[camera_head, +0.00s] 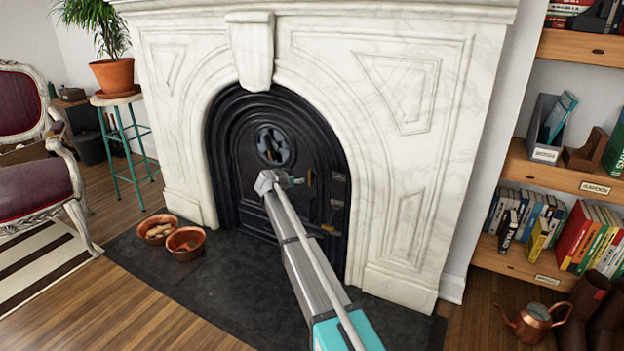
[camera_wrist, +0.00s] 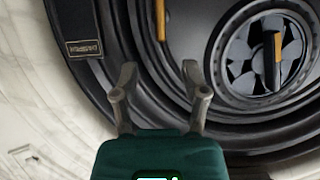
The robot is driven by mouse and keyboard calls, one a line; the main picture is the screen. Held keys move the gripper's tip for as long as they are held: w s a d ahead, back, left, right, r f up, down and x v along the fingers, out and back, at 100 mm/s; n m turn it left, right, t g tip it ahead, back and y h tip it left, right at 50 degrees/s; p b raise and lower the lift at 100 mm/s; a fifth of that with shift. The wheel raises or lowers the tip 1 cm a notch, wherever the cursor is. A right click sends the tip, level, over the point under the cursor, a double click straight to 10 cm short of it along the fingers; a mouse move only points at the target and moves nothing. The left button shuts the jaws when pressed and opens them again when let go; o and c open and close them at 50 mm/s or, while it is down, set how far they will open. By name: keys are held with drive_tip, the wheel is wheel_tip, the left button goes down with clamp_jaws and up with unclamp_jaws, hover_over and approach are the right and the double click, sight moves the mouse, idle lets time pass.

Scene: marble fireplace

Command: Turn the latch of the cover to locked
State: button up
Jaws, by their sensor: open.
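The black arched cover (camera_head: 242,181) closes the marble fireplace. A small orange-yellow handle (camera_head: 309,178) shows on its right half, just right of my gripper (camera_head: 292,181). A second handle (camera_head: 328,228) sits lower, near the right edge. I cannot tell which one is the latch. In the wrist view my gripper (camera_wrist: 158,80) is open and empty, its fingers spread over the cover's dark ridged surface. An orange-yellow handle (camera_wrist: 161,20) lies ahead of the fingers, cut off by the top edge, apart from them.
A round vent (camera_head: 273,145) with a knob sits on the cover; the vent (camera_wrist: 240,80) is at right in the wrist view. A bookshelf (camera_head: 545,175) is at right, an armchair (camera_head: 35,185) at left.

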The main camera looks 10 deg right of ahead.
sight(309, 177)
drive_tip(key=b+x, duration=0.4)
drive_tip(key=x, duration=0.9)
drive_tip(key=shift+f+b, duration=0.1)
drive_tip(key=shift+b, duration=0.3)
clamp_jaws()
drive_tip(key=shift+d, duration=0.35)
